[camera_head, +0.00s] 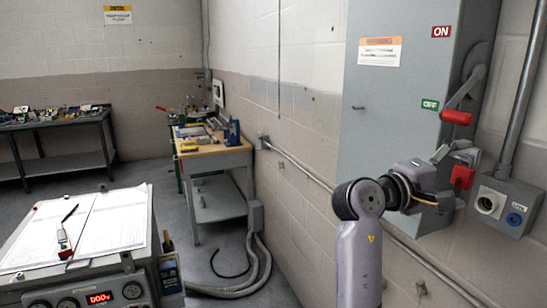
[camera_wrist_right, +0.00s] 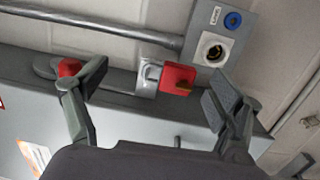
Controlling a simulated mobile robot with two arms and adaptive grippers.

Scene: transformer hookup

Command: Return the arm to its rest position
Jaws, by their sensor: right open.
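My right gripper (camera_head: 447,172) is open, in front of the lower right edge of the grey cabinet (camera_head: 395,125). In the right wrist view, its two fingers (camera_wrist_right: 158,84) are spread wide with nothing between the pads. A red padlock-like block (camera_head: 462,177) on a grey hasp is beyond the fingers; it also shows in the wrist view (camera_wrist_right: 178,79). The cabinet's lever has a red handle (camera_head: 456,117), down beside the green OFF label (camera_head: 430,105). One finger partly covers that handle in the wrist view. My left gripper is not in view.
A grey socket box (camera_head: 505,205) with a round white outlet and a blue one is on the wall at right, under a vertical conduit. A control console (camera_head: 110,280) with papers stands at lower left. A workbench (camera_head: 215,160) stands along the wall; open floor lies between.

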